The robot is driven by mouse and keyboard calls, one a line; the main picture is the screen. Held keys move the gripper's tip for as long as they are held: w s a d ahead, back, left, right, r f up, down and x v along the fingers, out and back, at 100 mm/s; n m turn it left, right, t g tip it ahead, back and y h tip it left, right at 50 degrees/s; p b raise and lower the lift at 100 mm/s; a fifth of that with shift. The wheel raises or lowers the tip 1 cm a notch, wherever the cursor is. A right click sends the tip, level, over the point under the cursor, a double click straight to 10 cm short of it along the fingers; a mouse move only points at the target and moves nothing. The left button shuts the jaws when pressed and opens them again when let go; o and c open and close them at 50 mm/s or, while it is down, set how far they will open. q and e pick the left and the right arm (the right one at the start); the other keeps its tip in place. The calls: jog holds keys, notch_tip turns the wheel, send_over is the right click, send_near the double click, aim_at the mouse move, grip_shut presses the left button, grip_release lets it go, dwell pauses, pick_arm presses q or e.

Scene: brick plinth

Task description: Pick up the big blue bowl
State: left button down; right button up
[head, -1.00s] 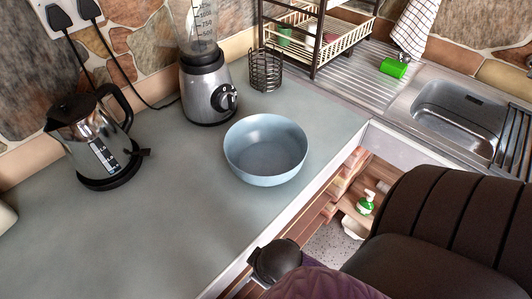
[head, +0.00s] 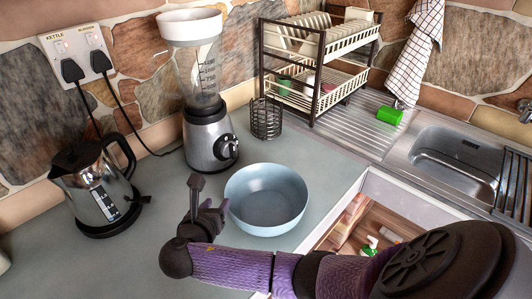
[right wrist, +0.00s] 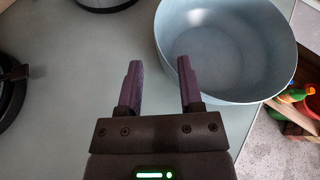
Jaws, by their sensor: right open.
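The big blue bowl (head: 266,200) stands upright and empty on the grey-green counter, near its front edge. My right gripper (head: 208,200) is just left of the bowl in the head view, with the arm passing in front of the counter edge. In the right wrist view the right gripper (right wrist: 160,85) is open, with nothing between its fingers. The bowl (right wrist: 228,50) fills the upper right there, and the right finger overlaps the near left part of its rim; I cannot tell if they touch. My left gripper is not in view.
A blender (head: 207,130) stands behind the bowl, and a wire holder (head: 266,118) beside it. A kettle (head: 95,190) is at the left. A dish rack (head: 315,75) and sink (head: 455,160) are at the right. An open drawer or cupboard (head: 365,225) lies below the counter edge.

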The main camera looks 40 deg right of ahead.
aim_at(226, 195)
jog(key=b+x, duration=0.1)
jog(key=x, duration=0.2)
jog(key=f+b+x, duration=0.1)
jog(key=b+x, duration=0.1)
jog(key=x, duration=0.2)
jog(key=shift+f, duration=0.1)
jog(key=shift+w, duration=0.1)
jog(key=shift+c, duration=0.3)
grip_shut()
dwell(0.6)
